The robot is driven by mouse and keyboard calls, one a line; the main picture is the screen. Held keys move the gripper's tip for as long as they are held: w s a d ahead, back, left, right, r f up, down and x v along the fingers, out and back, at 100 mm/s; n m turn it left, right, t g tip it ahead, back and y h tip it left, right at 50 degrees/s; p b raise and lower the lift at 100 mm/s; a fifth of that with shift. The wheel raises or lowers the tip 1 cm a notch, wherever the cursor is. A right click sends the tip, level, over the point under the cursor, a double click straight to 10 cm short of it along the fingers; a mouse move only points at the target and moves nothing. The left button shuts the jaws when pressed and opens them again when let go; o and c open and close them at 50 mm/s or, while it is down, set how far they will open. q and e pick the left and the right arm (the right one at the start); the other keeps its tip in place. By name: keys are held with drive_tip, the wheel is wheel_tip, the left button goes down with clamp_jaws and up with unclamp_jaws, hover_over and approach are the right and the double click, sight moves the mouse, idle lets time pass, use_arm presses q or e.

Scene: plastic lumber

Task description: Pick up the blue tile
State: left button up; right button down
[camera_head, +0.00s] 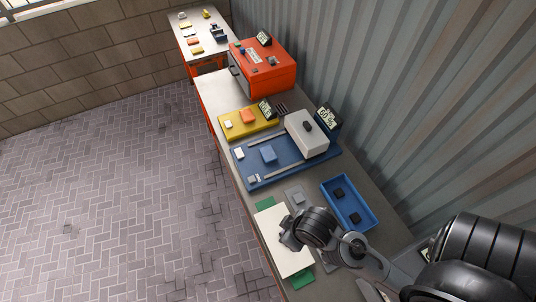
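A small blue tile-like block (268,154) lies on the large blue board (258,172), between two grey strips. It looks like the blue tile. My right arm comes in from the lower right, and its dark wrist end with the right gripper (289,240) is over the cream panel on the near part of the bench. It is well apart from the blue block, toward the camera. Its fingers are too small and dark to show whether they are open or shut. My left gripper is not in view.
A white-grey box (307,134) stands on the right end of the blue board. A blue tray (347,202) with dark pieces lies nearer. A yellow board (237,123) and a red toolbox (272,72) are farther back. A corrugated wall bounds the bench on the right.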

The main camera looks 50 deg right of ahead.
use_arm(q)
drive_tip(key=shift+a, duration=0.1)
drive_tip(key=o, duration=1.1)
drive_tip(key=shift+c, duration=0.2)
